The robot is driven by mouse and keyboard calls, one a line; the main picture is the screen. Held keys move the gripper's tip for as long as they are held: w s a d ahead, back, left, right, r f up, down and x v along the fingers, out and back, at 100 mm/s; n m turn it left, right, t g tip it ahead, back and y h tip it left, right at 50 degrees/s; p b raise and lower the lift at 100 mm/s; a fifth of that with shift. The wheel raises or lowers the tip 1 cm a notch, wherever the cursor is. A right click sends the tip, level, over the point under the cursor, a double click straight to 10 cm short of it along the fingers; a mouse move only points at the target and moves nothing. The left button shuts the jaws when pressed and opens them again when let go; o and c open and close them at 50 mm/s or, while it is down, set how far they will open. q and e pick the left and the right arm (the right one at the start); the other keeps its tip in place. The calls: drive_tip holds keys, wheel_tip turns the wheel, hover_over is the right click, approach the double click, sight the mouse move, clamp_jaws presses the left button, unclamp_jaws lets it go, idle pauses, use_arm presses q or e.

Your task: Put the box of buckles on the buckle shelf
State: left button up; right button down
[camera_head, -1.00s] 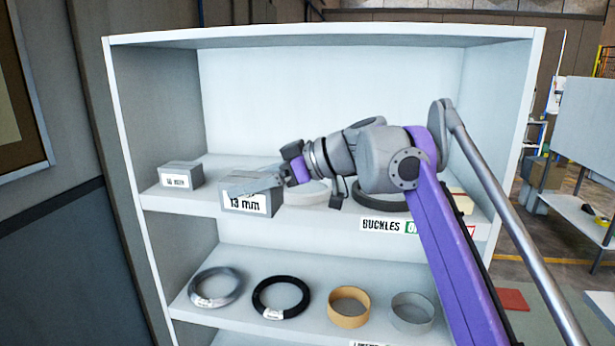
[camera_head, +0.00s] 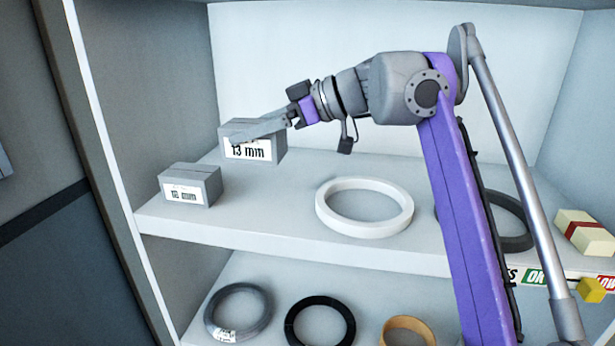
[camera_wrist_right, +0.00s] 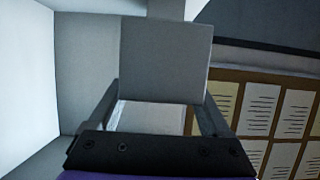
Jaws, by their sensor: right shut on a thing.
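My right gripper (camera_head: 262,128) is shut on a grey box labelled 13 mm (camera_head: 268,150). The box is over the left part of the upper shelf (camera_head: 270,215), behind and right of a second grey box (camera_head: 193,188). I cannot tell whether it touches the shelf. In the right wrist view the held box (camera_wrist_right: 165,60) sits between both fingers (camera_wrist_right: 160,115). A shelf-edge label (camera_head: 535,277), cut by my arm, reads only partly; the BUCKLES word is mostly hidden. My left gripper is not in view.
A white ring (camera_head: 332,222) lies on the upper shelf, with a dark ring (camera_head: 512,240) partly behind my arm. A cream box with a red band (camera_head: 585,232) sits at right. Several coils lie on the lower shelf, including a grey one (camera_head: 240,335).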

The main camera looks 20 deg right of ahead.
sight(258, 161)
drive_tip(key=f+b, duration=0.1)
drive_tip(key=f, duration=0.1)
drive_tip(key=s+f+b, duration=0.1)
drive_tip(key=f, duration=0.2)
drive_tip(key=shift+f, duration=0.35)
drive_tip(key=f, duration=0.3)
drive_tip(key=shift+w+f+b, duration=0.3)
drive_tip(key=shift+w+b, duration=0.1)
drive_tip(key=shift+s+f, duration=0.15)
drive_tip(key=shift+f, duration=0.1)
drive_tip(key=shift+s+r, duration=0.15)
drive_tip(key=shift+s, duration=0.05)
drive_tip(key=shift+w+f, duration=0.2)
drive_tip(key=shift+w, duration=0.05)
drive_tip(key=shift+c, duration=0.2)
unclamp_jaws()
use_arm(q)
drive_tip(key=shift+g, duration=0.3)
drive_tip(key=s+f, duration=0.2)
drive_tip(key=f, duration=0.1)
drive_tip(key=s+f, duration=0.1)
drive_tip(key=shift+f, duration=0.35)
use_arm(e)
drive_tip(key=shift+o, duration=0.2)
drive_tip(key=shift+s, duration=0.1)
